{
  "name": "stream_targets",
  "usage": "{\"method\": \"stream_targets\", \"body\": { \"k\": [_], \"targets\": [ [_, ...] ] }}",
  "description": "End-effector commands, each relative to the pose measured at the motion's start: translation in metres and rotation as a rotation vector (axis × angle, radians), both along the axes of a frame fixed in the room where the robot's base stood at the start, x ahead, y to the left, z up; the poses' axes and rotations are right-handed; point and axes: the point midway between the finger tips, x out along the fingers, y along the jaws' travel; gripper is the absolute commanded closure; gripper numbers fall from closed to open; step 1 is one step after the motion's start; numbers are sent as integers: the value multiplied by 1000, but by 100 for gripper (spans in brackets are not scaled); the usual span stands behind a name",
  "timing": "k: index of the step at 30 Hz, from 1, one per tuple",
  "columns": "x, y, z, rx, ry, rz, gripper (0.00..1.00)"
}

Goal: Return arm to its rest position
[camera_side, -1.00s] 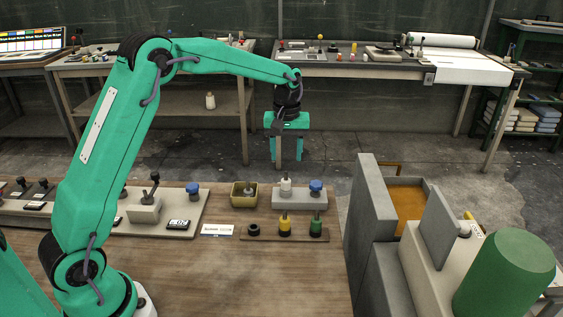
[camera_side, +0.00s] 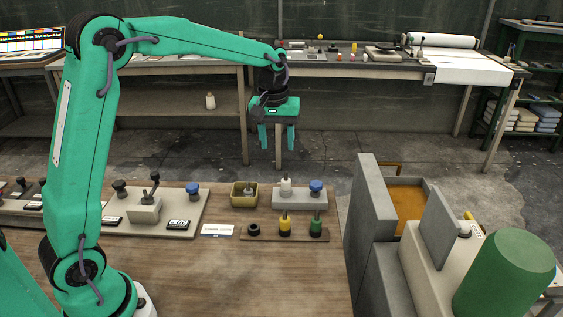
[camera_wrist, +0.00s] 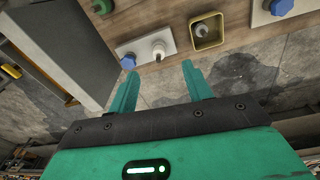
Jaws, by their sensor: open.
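My gripper (camera_side: 271,137) is open and empty in the side view. It hangs fingers down in the air, beyond the far edge of the wooden table (camera_side: 200,270), with nothing touching it. In the wrist view, the two green fingers of my gripper (camera_wrist: 160,85) stand apart with nothing between them. My green arm rises from the left of the table and reaches over to the right at a raised height.
On the table are a control panel (camera_side: 195,207), a yellow tray (camera_side: 237,200), a grey block (camera_side: 272,198) with knobs, and a rack (camera_side: 265,237) with a yellow and a green piece. A grey machine (camera_side: 375,230) with a green cylinder (camera_side: 505,272) stands right. Benches line the back.

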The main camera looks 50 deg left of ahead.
Motion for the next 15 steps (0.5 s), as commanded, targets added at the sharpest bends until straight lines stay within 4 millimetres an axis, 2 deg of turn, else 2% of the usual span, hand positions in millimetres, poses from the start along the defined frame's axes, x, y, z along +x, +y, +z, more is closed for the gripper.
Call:
{"method": "stream_targets", "body": {
  "k": [1, 6, 15],
  "targets": [
    [-9, -2, 10, 2, -17, -21, 50],
    [-39, -9, 32, 15, -64, -98, 50],
    [-95, -19, 59, 40, -145, -229, 50]
  ]
}}
